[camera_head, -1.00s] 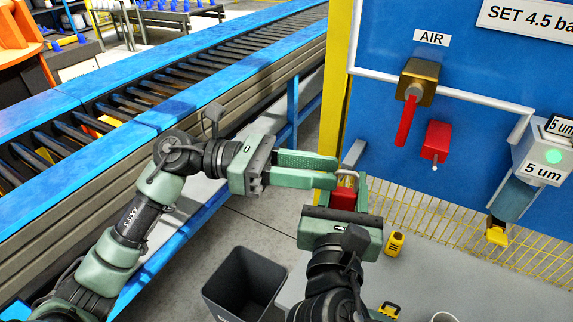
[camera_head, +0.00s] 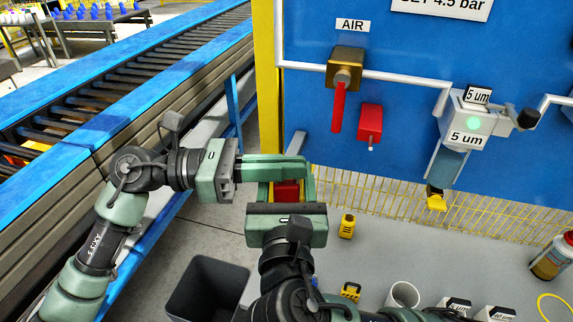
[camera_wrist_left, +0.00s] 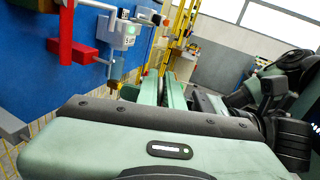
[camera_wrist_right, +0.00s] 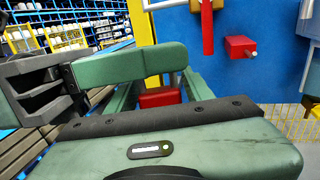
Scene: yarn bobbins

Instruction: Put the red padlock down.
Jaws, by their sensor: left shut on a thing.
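The red padlock (camera_head: 287,190) is at the fingertips of both my grippers, in front of the blue panel. My left gripper (camera_head: 304,168) reaches in from the left with its fingers close together, shut at the padlock's upper end; its shackle is hidden behind them. My right gripper (camera_head: 287,187) has one finger on each side of the red body; whether they press on it is unclear. The red body (camera_wrist_right: 160,97) also shows between the fingers in the right wrist view. In the left wrist view my left fingers (camera_wrist_left: 165,88) are nearly together and the padlock is hidden.
The blue panel (camera_head: 420,40) carries a red valve handle (camera_head: 338,106), a red block (camera_head: 370,124) and a filter unit (camera_head: 468,125). A blue-edged conveyor (camera_head: 150,75) runs at left. A dark bin (camera_head: 208,288), a yellow padlock (camera_head: 347,227) and a white cup (camera_head: 403,294) stand below.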

